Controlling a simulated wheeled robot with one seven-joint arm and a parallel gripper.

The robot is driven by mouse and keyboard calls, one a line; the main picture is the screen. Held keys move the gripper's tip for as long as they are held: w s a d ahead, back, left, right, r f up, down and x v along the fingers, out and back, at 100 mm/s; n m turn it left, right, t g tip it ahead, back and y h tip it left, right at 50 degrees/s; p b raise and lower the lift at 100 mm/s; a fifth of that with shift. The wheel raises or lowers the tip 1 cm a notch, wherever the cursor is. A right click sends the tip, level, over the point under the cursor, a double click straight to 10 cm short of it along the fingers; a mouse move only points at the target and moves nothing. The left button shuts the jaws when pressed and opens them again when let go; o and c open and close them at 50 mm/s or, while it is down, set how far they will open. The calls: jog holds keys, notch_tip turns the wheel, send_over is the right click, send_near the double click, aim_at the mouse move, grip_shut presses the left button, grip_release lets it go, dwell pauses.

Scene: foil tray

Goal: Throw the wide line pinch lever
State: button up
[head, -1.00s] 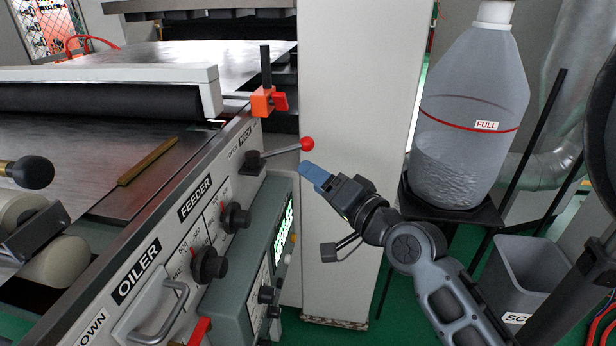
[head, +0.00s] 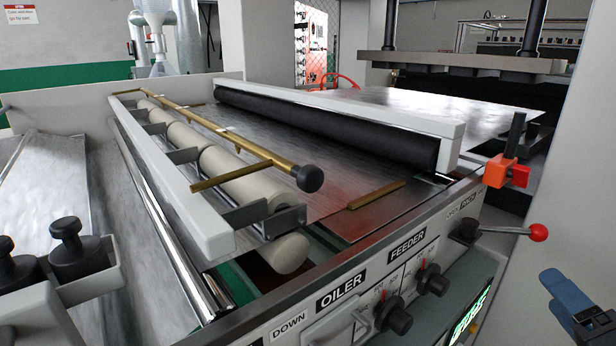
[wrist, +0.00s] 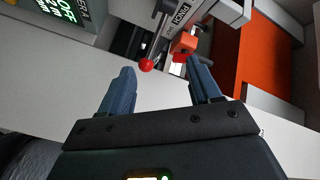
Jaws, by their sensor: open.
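The lever (head: 505,230) is a metal rod with a red ball knob (head: 538,232). It sticks out to the right from a black hub (head: 466,231) on the machine's front panel, beside the OPEN and PINCH markings. My gripper (head: 562,288) is at the lower right of the head view, below and right of the knob and apart from it. In the wrist view my gripper's blue fingers (wrist: 162,88) are spread and empty. The red knob also shows there (wrist: 146,65), beyond the fingertips and between their lines, nearer the left finger. Most of my arm is out of the head view.
An orange-red clamp block (head: 508,172) sits on the machine's corner above the lever. A pale pillar (head: 560,140) stands behind the lever. A brass bar with a black knob (head: 310,178) lies over the rollers. Black dials (head: 394,318) line the panel.

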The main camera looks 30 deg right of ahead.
jog(key=s+a+f+n+y, duration=0.2)
jog(key=a+f+n+y, duration=0.35)
jog(key=a, duration=0.65)
jog(key=s+a+f+n+y, duration=0.1)
jog(key=s+a+n+y, duration=0.1)
jog(key=s+a+n, duration=0.2)
jog(key=s+a+f+n+y, duration=0.1)
jog(key=s+a+n+y, duration=0.1)
jog(key=s+a+n, duration=0.3)
jog(key=a+n, duration=0.3)
jog(key=a, duration=0.2)
jog(key=shift+s, duration=0.15)
jog(key=shift+f, duration=0.1)
